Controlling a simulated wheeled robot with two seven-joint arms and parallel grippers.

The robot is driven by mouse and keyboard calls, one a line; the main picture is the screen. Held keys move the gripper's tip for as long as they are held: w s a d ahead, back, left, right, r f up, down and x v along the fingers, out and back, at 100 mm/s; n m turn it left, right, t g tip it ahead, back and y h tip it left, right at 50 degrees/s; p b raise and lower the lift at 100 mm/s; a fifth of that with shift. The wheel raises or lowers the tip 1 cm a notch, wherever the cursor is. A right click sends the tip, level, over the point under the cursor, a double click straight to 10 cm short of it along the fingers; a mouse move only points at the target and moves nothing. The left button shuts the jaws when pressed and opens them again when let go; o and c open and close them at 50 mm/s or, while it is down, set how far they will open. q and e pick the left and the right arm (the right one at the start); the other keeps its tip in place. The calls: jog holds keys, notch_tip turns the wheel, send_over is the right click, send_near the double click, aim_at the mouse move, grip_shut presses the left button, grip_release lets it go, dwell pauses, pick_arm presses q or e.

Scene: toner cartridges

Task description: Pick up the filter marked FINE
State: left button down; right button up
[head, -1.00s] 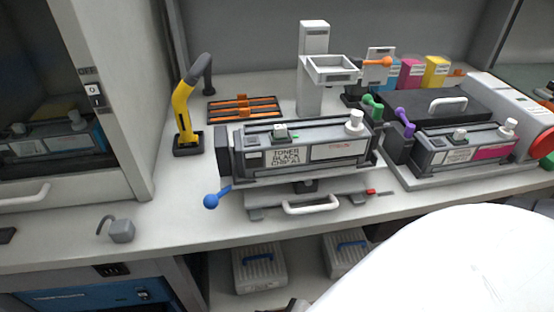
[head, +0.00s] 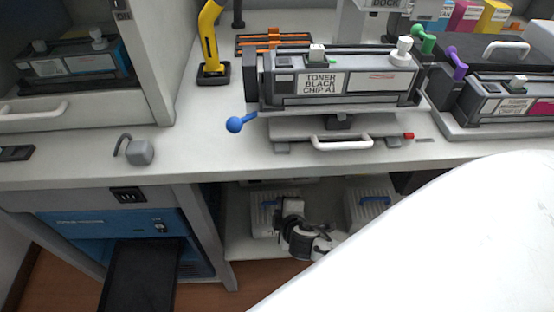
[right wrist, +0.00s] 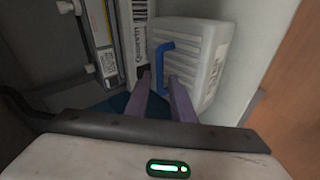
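Two pale ribbed filter boxes with blue handles stand on the low shelf under the bench, a left filter (head: 262,216) and a right filter (head: 366,212). No FINE marking is readable on either. My right gripper (head: 284,210) is at the left filter's right side in the head view, partly covering it. In the right wrist view, a ribbed filter (right wrist: 200,62) with a blue handle (right wrist: 161,62) is just ahead. The purple-grey fingers of my right gripper (right wrist: 160,78) are apart, with the handle in line with their gap. Contact cannot be told. My left gripper is not in view.
The low shelf (head: 238,240) is under the bench top, with a cabinet leg to its left. A blue unit (head: 120,225) with a dark open flap stands left. The black toner cartridge (head: 340,82) sits on the bench above. A white labelled box (right wrist: 136,30) stands beside the filter.

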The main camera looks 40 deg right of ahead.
aim_at(263, 203)
jog(key=x, duration=0.3)
jog(key=shift+w+b, duration=0.1)
jog(key=shift+b, duration=0.25)
grip_shut()
jog(key=shift+a+f, duration=0.1)
jog(key=shift+a, duration=0.1)
dwell(0.8)
